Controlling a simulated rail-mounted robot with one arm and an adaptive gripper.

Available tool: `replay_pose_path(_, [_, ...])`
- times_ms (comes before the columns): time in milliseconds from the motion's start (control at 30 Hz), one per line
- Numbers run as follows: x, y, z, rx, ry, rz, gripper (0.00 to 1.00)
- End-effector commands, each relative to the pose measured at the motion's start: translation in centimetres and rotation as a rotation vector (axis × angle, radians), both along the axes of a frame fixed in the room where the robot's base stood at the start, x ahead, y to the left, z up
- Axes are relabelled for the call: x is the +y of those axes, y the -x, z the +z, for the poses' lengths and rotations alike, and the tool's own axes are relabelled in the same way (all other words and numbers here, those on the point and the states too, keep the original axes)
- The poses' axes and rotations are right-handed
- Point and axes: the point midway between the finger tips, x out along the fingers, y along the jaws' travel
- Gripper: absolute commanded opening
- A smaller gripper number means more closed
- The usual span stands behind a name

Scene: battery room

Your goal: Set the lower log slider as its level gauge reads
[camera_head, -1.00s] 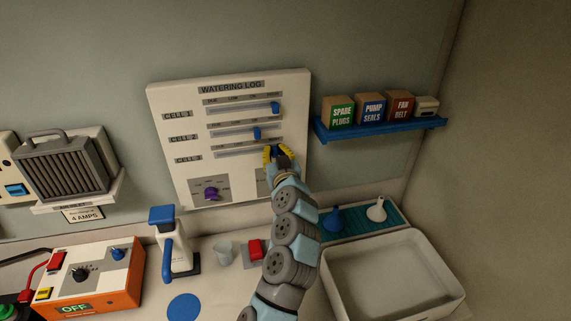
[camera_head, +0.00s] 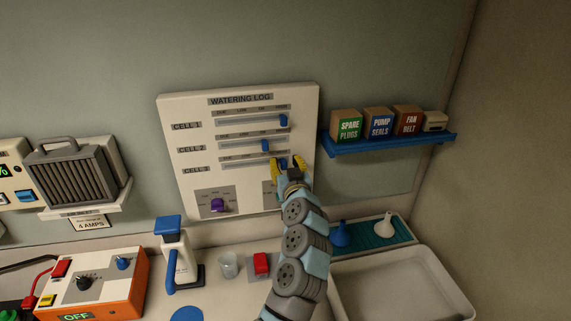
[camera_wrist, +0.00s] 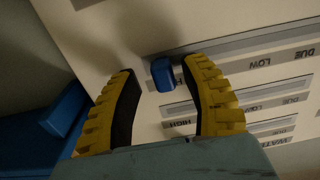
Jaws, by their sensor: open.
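The lower slider is the CELL 3 row of the white watering log board (camera_head: 190,190). Its blue knob (camera_head: 282,163) is near the right end of its track, partly hidden by my gripper. My gripper (camera_head: 287,164) is open at that knob, with yellow fingers on either side. In the wrist view, which shows the board upside down, the blue knob (camera_wrist: 163,74) lies between the fingertips, nearer the right finger. I cannot tell whether a finger touches it. No level gauge reading for this row is legible.
The CELL 1 knob (camera_head: 283,120) and CELL 2 knob (camera_head: 264,146) are just above. A purple dial (camera_head: 217,205) is lower left on the board. A blue shelf (camera_head: 390,143) with boxes is to the right.

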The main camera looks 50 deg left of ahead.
Motion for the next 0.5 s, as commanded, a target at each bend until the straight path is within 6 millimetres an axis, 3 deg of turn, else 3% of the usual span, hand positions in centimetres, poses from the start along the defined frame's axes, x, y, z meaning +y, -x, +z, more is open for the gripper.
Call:
replay_pose_path(267, [-1.1,0.6,0.1,0.000,-0.001,0.001,0.46])
replay_pose_path(500, [-3.3,1.7,-0.1,0.002,-0.001,0.000,0.46])
